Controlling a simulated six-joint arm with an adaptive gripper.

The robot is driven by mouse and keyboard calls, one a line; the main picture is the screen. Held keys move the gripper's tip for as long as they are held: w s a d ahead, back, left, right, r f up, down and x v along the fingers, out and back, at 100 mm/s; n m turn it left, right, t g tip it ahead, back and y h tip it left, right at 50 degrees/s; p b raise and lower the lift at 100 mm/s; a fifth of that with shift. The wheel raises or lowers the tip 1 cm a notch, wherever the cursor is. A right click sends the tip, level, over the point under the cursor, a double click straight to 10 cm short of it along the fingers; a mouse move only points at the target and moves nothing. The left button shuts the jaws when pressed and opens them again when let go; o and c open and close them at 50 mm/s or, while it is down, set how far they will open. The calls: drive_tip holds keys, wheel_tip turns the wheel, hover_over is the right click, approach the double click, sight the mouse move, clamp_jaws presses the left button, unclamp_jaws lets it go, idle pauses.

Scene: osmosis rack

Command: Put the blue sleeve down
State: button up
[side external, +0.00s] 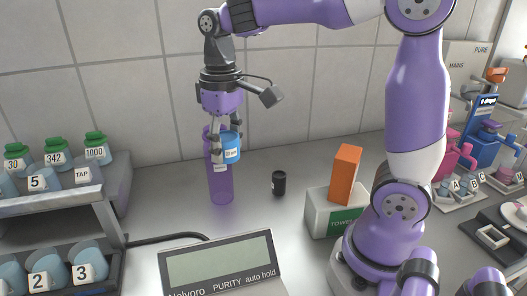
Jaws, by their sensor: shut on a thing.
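The blue sleeve (231,147) is a short blue ring with a white label. My gripper (226,140) points down and is shut on the blue sleeve, holding it above the bench. A tall translucent purple cylinder (220,186) stands upright on the bench directly behind or beside the sleeve in the side external view. I cannot tell whether the sleeve touches the cylinder or is around it. The far finger is partly hidden by the sleeve.
A small black cylinder (279,183) stands to the right. Further right is a towel box (322,214) with an orange block (345,174). A purity meter (220,266) sits in front. A rack of labelled bottles (60,200) is at left. Bare bench (165,205) lies left of the purple cylinder.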

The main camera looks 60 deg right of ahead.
idle(0.3)
drive_tip(key=s+a+f+m, duration=0.2)
drive_tip(key=s+f, duration=0.4)
drive_tip(key=s, duration=0.1)
hover_over(274, 208)
wheel_tip(274, 208, down, 7)
drive_tip(key=shift+a+f, duration=0.1)
drive_tip(key=shift+f, duration=2.05)
drive_tip(key=o, duration=0.5)
drive_tip(key=shift+f, duration=0.15)
drive_tip(key=shift+o, duration=0.8)
